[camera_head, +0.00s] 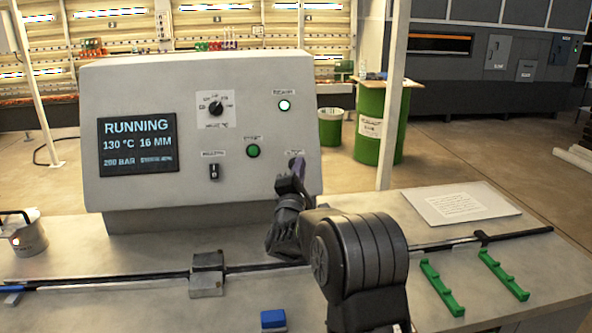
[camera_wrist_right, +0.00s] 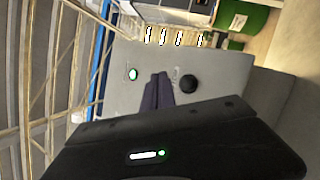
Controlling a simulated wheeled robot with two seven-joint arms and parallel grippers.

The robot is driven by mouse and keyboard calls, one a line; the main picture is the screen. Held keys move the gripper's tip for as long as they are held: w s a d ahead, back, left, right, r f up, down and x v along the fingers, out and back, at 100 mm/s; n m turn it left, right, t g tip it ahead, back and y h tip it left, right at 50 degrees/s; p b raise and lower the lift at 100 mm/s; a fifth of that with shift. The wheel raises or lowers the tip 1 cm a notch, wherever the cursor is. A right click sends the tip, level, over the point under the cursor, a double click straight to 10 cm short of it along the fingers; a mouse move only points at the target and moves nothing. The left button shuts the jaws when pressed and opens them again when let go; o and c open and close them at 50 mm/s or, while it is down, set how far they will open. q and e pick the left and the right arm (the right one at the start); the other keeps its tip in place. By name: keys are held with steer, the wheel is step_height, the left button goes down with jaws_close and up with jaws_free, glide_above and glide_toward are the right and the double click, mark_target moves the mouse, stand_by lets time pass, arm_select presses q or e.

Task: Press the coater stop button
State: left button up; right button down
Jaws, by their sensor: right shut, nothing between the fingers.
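The grey control panel (camera_head: 140,90) stands on the bench, its screen (camera_head: 138,144) reading RUNNING. It carries a green button (camera_head: 253,151), a lit white button (camera_head: 284,105) and a black switch (camera_head: 213,172). My right gripper (camera_head: 297,165) is shut and empty at the panel's lower right, just below a small label; it hides whatever is behind it. In the right wrist view its closed fingers (camera_wrist_right: 158,88) point at the panel face, between the lit button (camera_wrist_right: 132,73) and a dark round button (camera_wrist_right: 188,84). I cannot read that button's label or tell contact. My left gripper is out of view.
A black rotary knob (camera_head: 215,108) sits higher on the panel. On the bench are a rail with a grey block (camera_head: 207,274), a blue block (camera_head: 273,319), green holders (camera_head: 441,288), a paper sheet (camera_head: 458,203) and a metal pot (camera_head: 28,238) at left.

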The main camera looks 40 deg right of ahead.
steer(key=shift+w+d+f+b, duration=0.15)
steer(key=shift+w+d+f, duration=0.25)
steer(key=shift+w, duration=0.25)
steer(key=shift+w+d+f+b, duration=0.2)
steer(key=shift+w+d+f, duration=0.2)
steer(key=shift+w, duration=0.3)
steer(key=shift+w+d+f+b, duration=0.15)
steer(key=shift+w+d+f, duration=0.2)
steer(key=shift+w, duration=0.3)
stand_by(0.6)
steer(key=shift+w+d+f, duration=0.15)
steer(key=shift+w+f, duration=0.05)
steer(key=shift+w, duration=0.1)
steer(key=shift+w+d+f, duration=0.2)
steer(key=shift+w+f, duration=0.05)
steer(key=shift+w, duration=0.15)
stand_by(0.9)
steer(key=shift+r, duration=0.1)
steer(key=shift+s+a+r+p, duration=0.15)
steer(key=shift+s+a+r, duration=0.05)
steer(key=shift+s, duration=0.15)
steer(key=shift+s+a+r+p, duration=0.15)
steer(key=shift+s+a, duration=0.05)
steer(key=shift+s, duration=0.15)
